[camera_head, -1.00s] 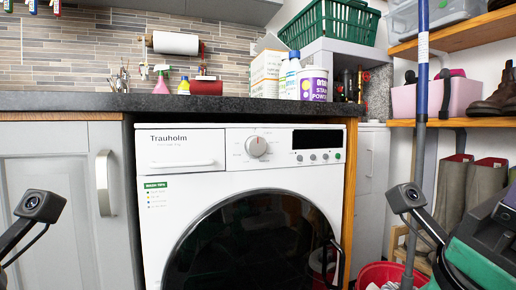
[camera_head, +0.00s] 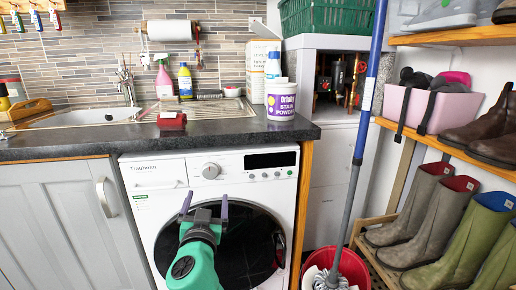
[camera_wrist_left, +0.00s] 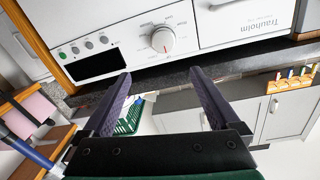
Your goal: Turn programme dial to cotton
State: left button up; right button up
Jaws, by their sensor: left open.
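The programme dial (camera_head: 211,171) is a round knob with a pale rim on the white washing machine's (camera_head: 146,203) front panel, between the detergent drawer and the dark display (camera_head: 271,160). In the left wrist view the dial (camera_wrist_left: 163,39) shows a red pointer mark, with printing around it too small to read. My left gripper (camera_head: 206,200) is open and empty, in front of the machine's door and just below the dial. Its two dark fingers (camera_wrist_left: 157,88) also show in the left wrist view, apart from the dial. My right gripper is not in view.
The dark worktop (camera_head: 90,138) overhangs the machine just above its panel. A blue-handled mop (camera_head: 369,90) stands in a red bucket (camera_head: 352,265) to the right. A boot rack with wellies (camera_head: 428,200) fills the far right.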

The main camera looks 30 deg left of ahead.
aim_at(211, 173)
pick_arm(q)
jog(key=x, duration=1.4)
jog(key=shift+w+a+f+b, duration=0.1)
jog(key=shift+a+f+b, duration=0.15)
jog(key=shift+a, duration=0.35)
jog(key=c, duration=1.4)
jog(key=shift+o, duration=0.2)
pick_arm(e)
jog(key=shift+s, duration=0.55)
pick_arm(q)
jog(key=shift+r+m+p, duration=0.1)
jog(key=shift+m+p, duration=0.5)
jog(key=shift+m, duration=0.3)
jog(key=m+p, duration=0.3)
jog(key=m, duration=0.1)
jog(key=shift+d+m+g, duration=0.15)
jog(key=shift+m+g, duration=0.15)
jog(key=shift+m, duration=0.7)
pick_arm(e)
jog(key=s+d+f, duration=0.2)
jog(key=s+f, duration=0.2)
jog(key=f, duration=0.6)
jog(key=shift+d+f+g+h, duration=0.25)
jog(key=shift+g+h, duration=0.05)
